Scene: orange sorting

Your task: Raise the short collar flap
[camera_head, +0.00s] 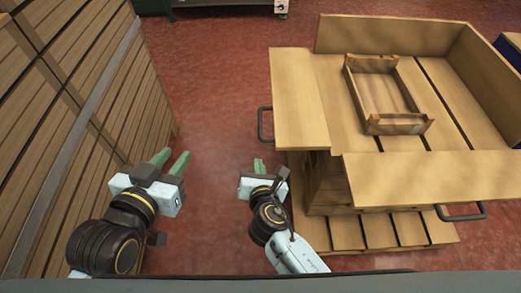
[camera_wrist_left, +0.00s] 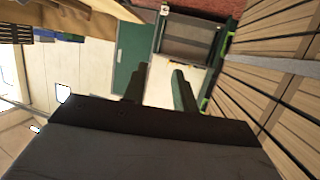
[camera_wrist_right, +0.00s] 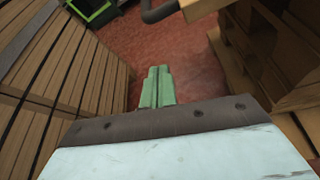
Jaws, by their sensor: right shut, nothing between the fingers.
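The wooden box on the right of the head view has its left flap (camera_head: 302,100) folded outward, lying flat; this looks like the shorter lowered flap. A dark handle (camera_head: 265,125) is on its outer edge. The front flap (camera_head: 430,178) also lies outward. The back flap (camera_head: 385,35) and right flap (camera_head: 485,82) stand upright. My right gripper (camera_head: 259,165) is shut and empty, near the left flap's front corner and apart from it; it also shows in the right wrist view (camera_wrist_right: 157,72). My left gripper (camera_head: 171,160) is open and empty, further left over the floor.
A small wooden tray (camera_head: 402,125) lies on the box's slatted top. A tall stack of wooden crates (camera_head: 75,110) stands at the left. Red floor (camera_head: 210,90) is clear between stack and box. A second handle (camera_head: 465,214) is on the front flap.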

